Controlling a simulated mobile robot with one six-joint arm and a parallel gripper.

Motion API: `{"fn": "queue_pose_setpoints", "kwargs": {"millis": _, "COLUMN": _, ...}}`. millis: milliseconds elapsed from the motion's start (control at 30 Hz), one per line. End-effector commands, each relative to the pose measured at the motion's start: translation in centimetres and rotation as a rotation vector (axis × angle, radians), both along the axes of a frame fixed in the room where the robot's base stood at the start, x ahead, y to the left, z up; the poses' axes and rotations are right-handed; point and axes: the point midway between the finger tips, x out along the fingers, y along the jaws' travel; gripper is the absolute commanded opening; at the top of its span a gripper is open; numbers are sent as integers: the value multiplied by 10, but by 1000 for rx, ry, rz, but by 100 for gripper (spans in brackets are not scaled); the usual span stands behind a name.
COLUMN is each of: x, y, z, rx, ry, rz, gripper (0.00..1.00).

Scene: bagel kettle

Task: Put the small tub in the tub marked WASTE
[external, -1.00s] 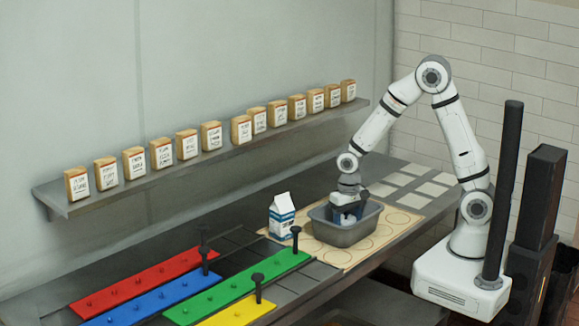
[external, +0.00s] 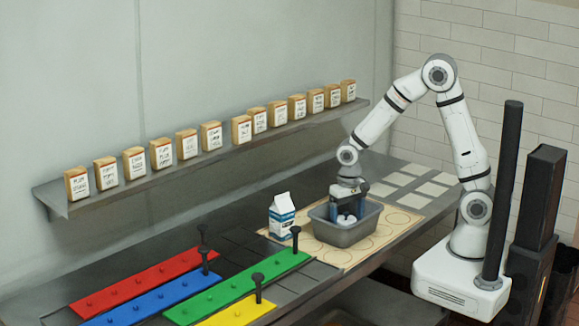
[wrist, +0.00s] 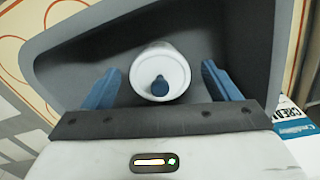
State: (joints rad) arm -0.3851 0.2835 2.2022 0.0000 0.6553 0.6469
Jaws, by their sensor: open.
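A large grey tub (external: 345,237) stands on the mat; no WASTE marking is legible on it from here. The small tub is partly visible below the gripper in the external view (external: 346,220). My gripper (external: 348,207) is above the grey tub's opening, pointing down. Its blue fingers (wrist: 160,85) are open, one on each side of the small tub, with visible gaps.
A cream carton (external: 282,217) stands just left of the grey tub. The patterned mat (external: 390,232) lies under both. Coloured strips with black-knobbed pegs (external: 200,295) lie at the front left. A shelf (external: 240,148) with several labelled packages runs along the wall.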

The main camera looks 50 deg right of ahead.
Motion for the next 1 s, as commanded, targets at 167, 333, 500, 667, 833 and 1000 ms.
{"fn": "queue_pose_setpoints", "kwargs": {"millis": 167, "x": 1, "y": 0, "z": 41, "rx": 2, "ry": -7, "rz": 0, "gripper": 82}}
{"fn": "queue_pose_setpoints", "kwargs": {"millis": 333, "x": 0, "y": 0, "z": 73, "rx": 1, "ry": -3, "rz": 0, "gripper": 82}}
{"fn": "queue_pose_setpoints", "kwargs": {"millis": 500, "x": 0, "y": 0, "z": 92, "rx": 1, "ry": -1, "rz": 0, "gripper": 82}}
{"fn": "queue_pose_setpoints", "kwargs": {"millis": 667, "x": 0, "y": 0, "z": 97, "rx": 0, "ry": 0, "rz": 0, "gripper": 82}}
{"fn": "queue_pose_setpoints", "kwargs": {"millis": 833, "x": -7, "y": -17, "z": 108, "rx": 8, "ry": -23, "rz": 14, "gripper": 82}}
{"fn": "queue_pose_setpoints", "kwargs": {"millis": 1000, "x": -38, "y": -68, "z": 135, "rx": 20, "ry": -96, "rz": 77, "gripper": 82}}
